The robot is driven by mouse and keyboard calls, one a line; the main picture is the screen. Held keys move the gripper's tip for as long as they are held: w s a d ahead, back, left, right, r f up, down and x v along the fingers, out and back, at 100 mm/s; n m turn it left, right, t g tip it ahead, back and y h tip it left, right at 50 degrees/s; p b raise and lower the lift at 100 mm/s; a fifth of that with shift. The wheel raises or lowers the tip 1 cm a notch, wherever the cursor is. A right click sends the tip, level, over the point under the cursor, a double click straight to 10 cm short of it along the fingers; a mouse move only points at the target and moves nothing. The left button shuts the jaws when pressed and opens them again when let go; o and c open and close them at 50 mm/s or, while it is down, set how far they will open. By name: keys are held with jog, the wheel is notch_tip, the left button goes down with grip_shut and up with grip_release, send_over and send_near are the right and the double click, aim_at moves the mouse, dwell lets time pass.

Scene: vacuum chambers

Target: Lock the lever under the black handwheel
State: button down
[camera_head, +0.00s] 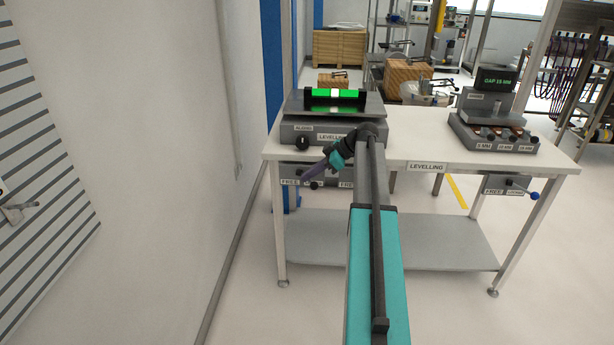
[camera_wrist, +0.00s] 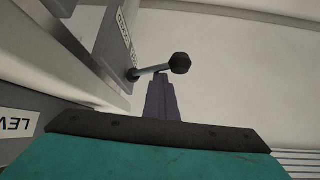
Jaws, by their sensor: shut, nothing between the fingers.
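The black handwheel (camera_head: 302,143) is on the front of the grey levelling block at the table's left end. Under it, a plate (camera_head: 290,172) marked FREE at its left carries the lever, mostly hidden behind my gripper in the head view. In the wrist view the lever (camera_wrist: 152,71) is a short metal rod with a black ball knob (camera_wrist: 180,63), sticking out from the plate's edge. My gripper (camera_head: 308,177) is shut and empty, its purple fingers (camera_wrist: 162,100) beside the lever. Their tips appear right at the rod; I cannot tell if they touch.
A similar plate with a blue-knobbed lever (camera_head: 533,195) is under the table's right end. A green-lit level (camera_head: 335,97) lies on the block's top plate. The white table (camera_head: 420,146) has a lower grey shelf (camera_head: 440,246). A wall (camera_head: 150,120) stands at the left.

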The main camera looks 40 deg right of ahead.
jog(key=shift+d, duration=0.45)
jog(key=shift+a+r, duration=0.75)
jog(key=shift+a, duration=1.5)
jog(key=d+r, duration=0.7)
jog(key=shift+s, duration=0.2)
jog(key=shift+f, duration=0.15)
